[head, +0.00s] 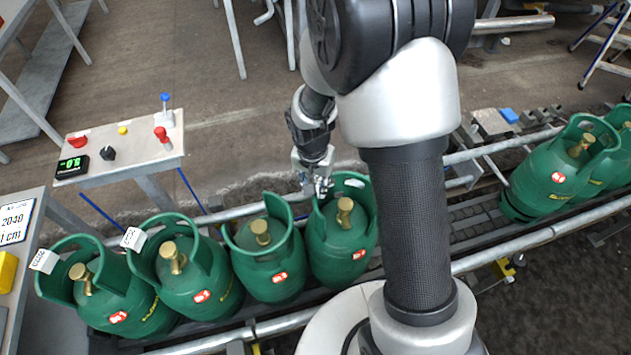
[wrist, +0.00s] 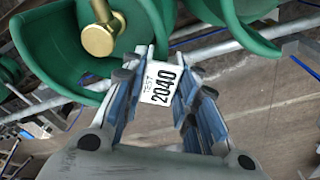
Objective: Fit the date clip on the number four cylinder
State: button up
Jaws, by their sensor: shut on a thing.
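My gripper (head: 317,187) is at the left side of the collar of a green gas cylinder (head: 340,245), the fourth from the left in the near row. In the wrist view my gripper (wrist: 165,62) is shut on a white date clip (wrist: 161,84) marked "TEST 2040". The clip sits between the fingertips, close to the rim of a green collar (wrist: 55,65) with a brass valve (wrist: 98,40). I cannot tell whether clip and rim touch. White clips sit on the collars of the first (head: 43,261) and second (head: 133,239) cylinders. The third cylinder (head: 268,270) shows none.
The cylinders stand on a conveyor with metal side rails (head: 560,232). More green cylinders (head: 545,185) stand at the right, past an empty stretch of belt. A control panel (head: 125,145) with buttons is at the left, above a sign reading "2040" (head: 14,222).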

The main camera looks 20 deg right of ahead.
jog(key=shift+f+b, duration=0.3)
jog(key=shift+f, duration=0.85)
jog(key=o, duration=0.9)
jog(key=r, duration=0.8)
jog(key=s+a+r, duration=0.1)
jog(key=r, duration=0.2)
jog(key=shift+s+r, duration=0.1)
jog(key=shift+r, duration=0.3)
